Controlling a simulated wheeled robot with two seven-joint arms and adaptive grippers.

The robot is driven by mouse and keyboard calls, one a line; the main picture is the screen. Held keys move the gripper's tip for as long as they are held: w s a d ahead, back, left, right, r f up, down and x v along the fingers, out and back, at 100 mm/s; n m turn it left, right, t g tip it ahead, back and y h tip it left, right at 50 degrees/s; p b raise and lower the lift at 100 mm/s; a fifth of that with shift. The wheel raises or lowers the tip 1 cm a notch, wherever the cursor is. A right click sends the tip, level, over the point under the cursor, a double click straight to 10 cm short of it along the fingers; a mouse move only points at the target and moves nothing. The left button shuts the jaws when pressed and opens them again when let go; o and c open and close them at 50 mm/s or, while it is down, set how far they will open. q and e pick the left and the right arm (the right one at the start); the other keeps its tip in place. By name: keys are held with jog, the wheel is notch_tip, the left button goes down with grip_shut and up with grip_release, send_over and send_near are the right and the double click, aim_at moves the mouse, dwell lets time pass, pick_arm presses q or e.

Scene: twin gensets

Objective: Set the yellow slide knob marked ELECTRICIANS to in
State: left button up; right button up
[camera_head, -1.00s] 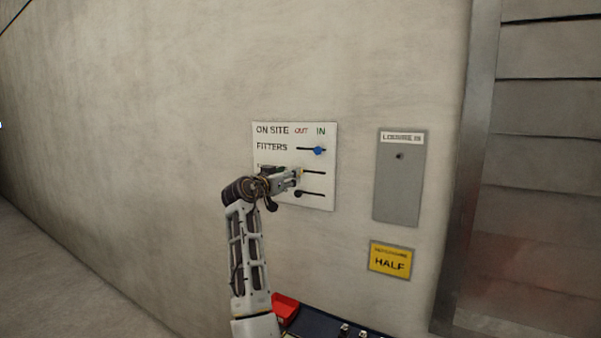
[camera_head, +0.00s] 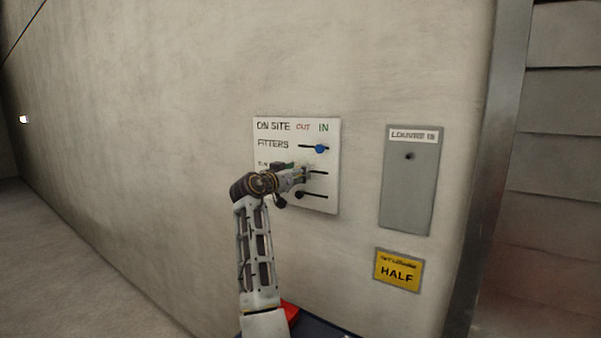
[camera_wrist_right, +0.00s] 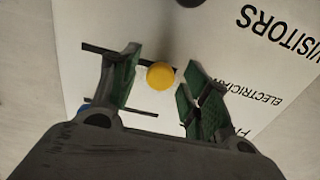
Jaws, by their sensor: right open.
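The white ON SITE board (camera_head: 327,190) is on the wall in the head view, with OUT left and IN right. My right gripper (camera_head: 302,173) is at its middle row, hiding the yellow knob there. The bare slot (camera_head: 319,173) shows to its right. In the right wrist view, the board is upside down. The yellow knob (camera_wrist_right: 160,75) lies between the open fingers of my right gripper (camera_wrist_right: 160,62), with a gap visible on each side. The ELECTRICIANS label (camera_wrist_right: 290,92) is right of it, and slot shows to its left, so the knob is toward OUT. My left gripper is not in view.
The blue FITTERS knob (camera_head: 320,149) is at the IN end, one row above. The black knob (camera_head: 300,195) in the row below is at the OUT end. A grey louvre panel (camera_head: 405,190) and a yellow HALF sign (camera_head: 397,271) are to the right.

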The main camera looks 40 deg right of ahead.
jog(key=shift+a+r, duration=0.1)
grip_shut()
dwell(0.3)
